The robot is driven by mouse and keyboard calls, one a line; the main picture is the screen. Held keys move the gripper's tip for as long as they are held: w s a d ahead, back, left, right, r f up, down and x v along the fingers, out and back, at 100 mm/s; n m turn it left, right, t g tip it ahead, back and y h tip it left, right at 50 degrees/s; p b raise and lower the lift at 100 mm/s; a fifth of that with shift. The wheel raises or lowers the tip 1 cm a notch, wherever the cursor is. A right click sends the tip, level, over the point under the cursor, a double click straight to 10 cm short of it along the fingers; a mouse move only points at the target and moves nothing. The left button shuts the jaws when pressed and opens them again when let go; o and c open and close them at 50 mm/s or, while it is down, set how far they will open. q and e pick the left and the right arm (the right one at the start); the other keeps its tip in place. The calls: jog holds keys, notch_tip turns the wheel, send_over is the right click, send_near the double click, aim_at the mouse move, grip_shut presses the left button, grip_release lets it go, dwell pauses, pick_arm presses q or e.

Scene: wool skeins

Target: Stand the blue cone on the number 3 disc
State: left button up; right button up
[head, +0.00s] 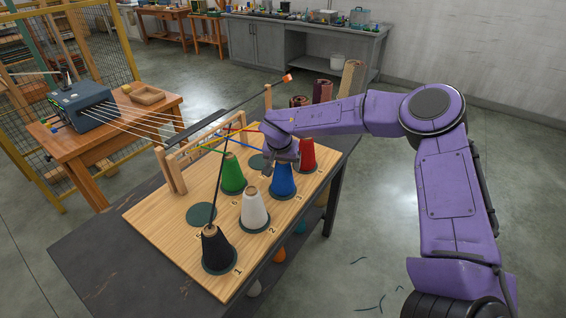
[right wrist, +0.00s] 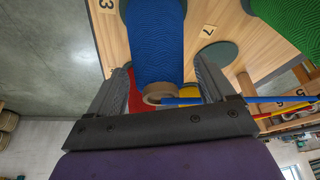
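The blue cone (head: 283,180) stands upright on a dark disc on the wooden board, with the 3 label (head: 298,198) beside it. It also shows in the right wrist view (right wrist: 157,45), its narrow top toward the camera, with the 3 label at its upper left. My right gripper (head: 281,156) is over the cone's top from above. In the right wrist view its two fingers (right wrist: 160,80) are apart, one on each side of the cone's upper part. A narrow gap shows on the right side; contact on the left is unclear. My left gripper is not in view.
Red (head: 307,155), green (head: 232,175), white (head: 254,209) and black (head: 216,250) cones stand close by on the board (head: 150,217). An empty disc (head: 201,214) lies at left. A wooden frame (head: 175,170) with coloured yarns runs behind the cones.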

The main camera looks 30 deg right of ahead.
jog(key=shift+r, duration=0.35)
jog(key=v, duration=1.1)
jog(key=shift+s+a+r+b, duration=0.15)
jog(key=shift+r+b, duration=0.1)
jog(key=shift+b, duration=0.05)
